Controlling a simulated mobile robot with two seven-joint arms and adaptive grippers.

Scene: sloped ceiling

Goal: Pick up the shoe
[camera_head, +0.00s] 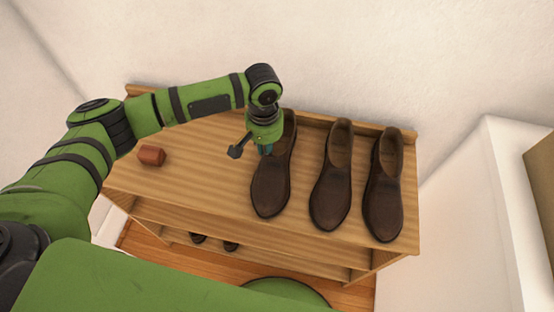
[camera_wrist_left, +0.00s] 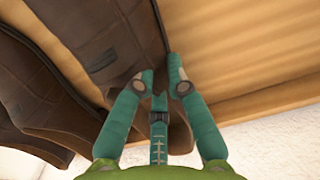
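Three dark brown shoes stand on top of a wooden shelf unit: a left one (camera_head: 270,185), a middle one (camera_head: 331,185) and a right one (camera_head: 384,195). My left gripper (camera_head: 266,148) is at the opening and heel end of the left shoe. In the left wrist view its teal fingers (camera_wrist_left: 161,70) lie close over that shoe's brown side (camera_wrist_left: 108,45), with a small gap between the tips. Whether they grip it is not clear. The shoe rests on the shelf top. My right gripper is not in view.
A small reddish-brown object (camera_head: 151,155) lies at the left of the shelf top (camera_head: 200,165). The top between it and the left shoe is bare. A wall stands behind. Dark items (camera_head: 214,242) sit on the lower shelf.

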